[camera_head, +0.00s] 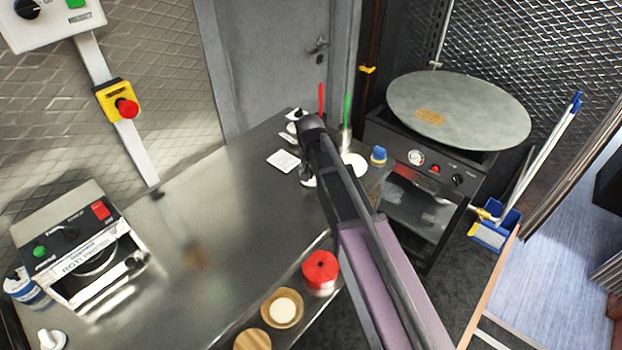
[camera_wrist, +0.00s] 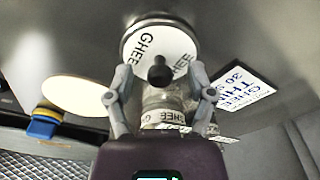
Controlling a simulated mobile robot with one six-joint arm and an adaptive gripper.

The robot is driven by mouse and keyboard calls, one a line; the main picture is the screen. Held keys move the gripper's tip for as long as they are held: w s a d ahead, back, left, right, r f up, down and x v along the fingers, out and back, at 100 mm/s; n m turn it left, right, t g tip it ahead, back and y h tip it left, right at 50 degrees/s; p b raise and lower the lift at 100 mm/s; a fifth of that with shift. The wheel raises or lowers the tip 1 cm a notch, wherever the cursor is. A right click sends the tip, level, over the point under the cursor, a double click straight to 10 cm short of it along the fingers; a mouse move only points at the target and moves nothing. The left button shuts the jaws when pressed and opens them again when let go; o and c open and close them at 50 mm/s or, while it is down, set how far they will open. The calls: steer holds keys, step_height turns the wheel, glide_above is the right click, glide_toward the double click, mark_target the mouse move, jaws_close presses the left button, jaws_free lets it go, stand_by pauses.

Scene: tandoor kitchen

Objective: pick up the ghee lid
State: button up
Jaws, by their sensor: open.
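The ghee lid (camera_wrist: 143,45) is a round white-faced disc with GHEE lettering and a black knob, at the top middle of the wrist view. The knob is just ahead of the fingertips and partly between them in the picture; I see no contact. My gripper (camera_wrist: 159,78) is open, with one finger on each side. A clear container with a GHEE label (camera_wrist: 163,117) shows lower between the fingers. Whether the lid rests on it, I cannot tell. In the head view my gripper (camera_head: 308,128) is over the far end of the counter and hides much of this spot.
A printed GHEE card (camera_wrist: 244,86) lies beside the lid. A pale disc (camera_head: 355,164) and a blue-topped item (camera_head: 379,154) are to the right. The counter's middle (camera_head: 215,215) is clear.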

mark_target(311, 171)
jaws_close()
steer(key=shift+r, duration=0.2)
stand_by(0.4)
step_height(311, 171, up, 3)
steer(key=p, duration=0.3)
steer(key=shift+f, duration=0.1)
steer(key=s+d, duration=0.1)
steer(key=s, duration=0.4)
steer(key=s+d+r+p, duration=0.1)
steer(key=s+d, duration=0.1)
steer(key=s, duration=0.3)
steer(key=s+d+r+p, duration=0.1)
steer(key=s+d, duration=0.1)
steer(key=s, duration=0.3)
steer(key=shift+s, duration=0.15)
steer(key=shift+f, duration=0.1)
